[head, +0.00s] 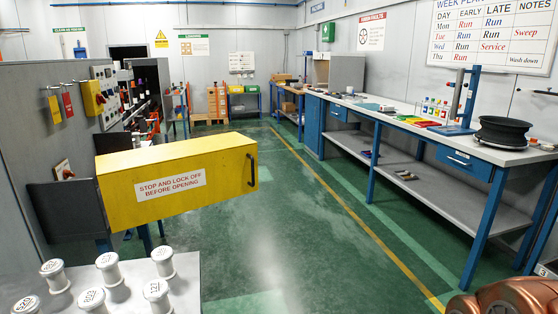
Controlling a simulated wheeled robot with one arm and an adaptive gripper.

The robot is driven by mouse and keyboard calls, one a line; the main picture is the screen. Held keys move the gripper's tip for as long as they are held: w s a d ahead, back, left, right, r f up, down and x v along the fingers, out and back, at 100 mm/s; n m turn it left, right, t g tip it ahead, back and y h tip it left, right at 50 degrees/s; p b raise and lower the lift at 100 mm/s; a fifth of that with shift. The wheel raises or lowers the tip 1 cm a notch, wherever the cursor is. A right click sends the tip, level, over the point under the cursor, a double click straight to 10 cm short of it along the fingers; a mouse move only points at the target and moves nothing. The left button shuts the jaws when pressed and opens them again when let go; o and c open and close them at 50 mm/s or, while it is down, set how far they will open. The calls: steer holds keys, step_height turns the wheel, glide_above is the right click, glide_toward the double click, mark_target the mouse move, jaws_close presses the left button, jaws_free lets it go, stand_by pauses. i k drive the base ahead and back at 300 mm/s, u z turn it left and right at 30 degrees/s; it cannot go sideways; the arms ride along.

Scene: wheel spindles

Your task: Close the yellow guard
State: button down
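The yellow guard (170,185) is a long box-shaped cover in the left of the head view. It juts out to the right from a dark panel (62,210), over the floor, and appears swung open. Its front bears a white label (170,185) reading "STOP AND LOCK OFF BEFORE OPENING". A dark bar handle (252,170) is on its right end. The inner side of the guard and its hinge are hidden. My gripper is not in view; only a copper-coloured rounded part, probably of my arm, shows at the bottom right corner.
A pale table (185,290) with several white numbered spools stands at the front left, below the guard. A control panel with switches (94,97) is behind it. A long blue-legged workbench (440,190) runs along the right. The green floor (270,225) between is clear.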

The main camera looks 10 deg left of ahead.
mark_target(138, 187)
steer(key=u, duration=0.15)
steer(key=i, duration=0.65)
steer(key=u, duration=0.85)
steer(key=i, duration=0.45)
steer(key=u, duration=0.45)
